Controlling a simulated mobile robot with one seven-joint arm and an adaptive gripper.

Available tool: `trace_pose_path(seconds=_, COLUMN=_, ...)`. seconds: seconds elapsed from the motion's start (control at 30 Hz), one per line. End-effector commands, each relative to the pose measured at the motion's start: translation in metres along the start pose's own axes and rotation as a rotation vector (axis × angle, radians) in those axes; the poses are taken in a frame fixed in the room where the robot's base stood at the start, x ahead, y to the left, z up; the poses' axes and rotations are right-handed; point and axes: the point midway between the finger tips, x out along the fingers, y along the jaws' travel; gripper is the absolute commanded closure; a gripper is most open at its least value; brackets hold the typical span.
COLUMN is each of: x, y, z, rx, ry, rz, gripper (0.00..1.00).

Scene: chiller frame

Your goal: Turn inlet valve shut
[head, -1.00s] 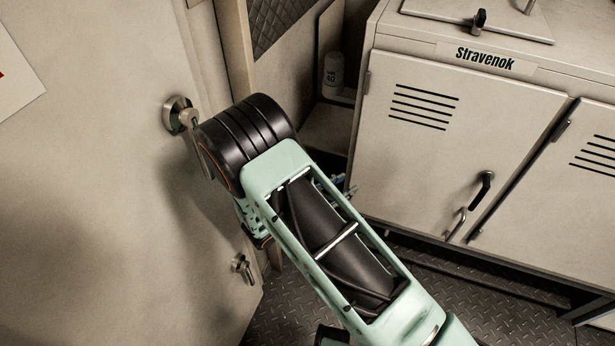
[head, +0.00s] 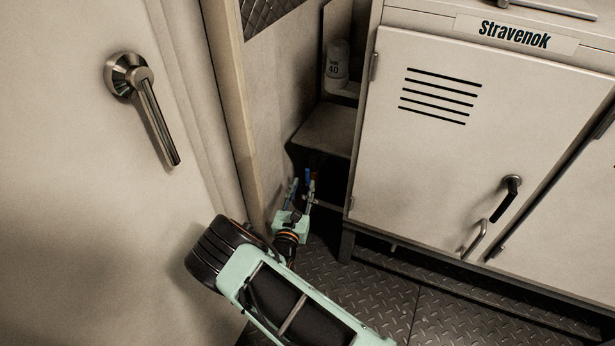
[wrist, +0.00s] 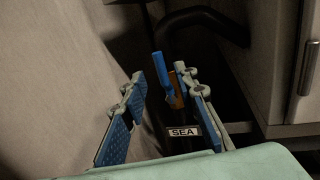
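In the wrist view, a small blue lever (wrist: 161,78) stands roughly upright in the dark gap, with an orange piece (wrist: 177,91) just right of it. I take the lever to be the valve handle. A white label reading "SEA" (wrist: 184,132) sits below. My gripper (wrist: 158,88) is open, its blue-padded fingers on either side of the lever in the picture, the right finger closer. I cannot tell whether that finger touches it. The valve body is mostly hidden in shadow. In the head view my gripper (head: 302,180) points into the nook beside the cabinet.
The door (head: 80,200) with a metal lever handle (head: 152,110) is close on the left. The "Stravenok" cabinet (head: 440,150) bounds the right. A dark pipe (wrist: 207,17) curves behind.

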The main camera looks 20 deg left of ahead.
Motion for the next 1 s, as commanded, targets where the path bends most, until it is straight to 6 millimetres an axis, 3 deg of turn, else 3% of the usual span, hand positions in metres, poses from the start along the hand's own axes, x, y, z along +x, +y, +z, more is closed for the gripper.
trace_pose_path(seconds=0.1, x=0.025, y=-0.001, z=-0.003, rx=0.001, ry=-0.002, rz=-0.003, gripper=0.73)
trace_pose_path(seconds=0.3, x=0.052, y=-0.001, z=-0.002, rx=0.000, ry=0.000, rz=-0.002, gripper=0.73)
trace_pose_path(seconds=0.73, x=0.062, y=-0.001, z=0.000, rx=-0.001, ry=0.001, rz=-0.002, gripper=0.73)
trace_pose_path(seconds=1.0, x=0.062, y=-0.001, z=0.000, rx=-0.001, ry=0.001, rz=-0.002, gripper=1.00)
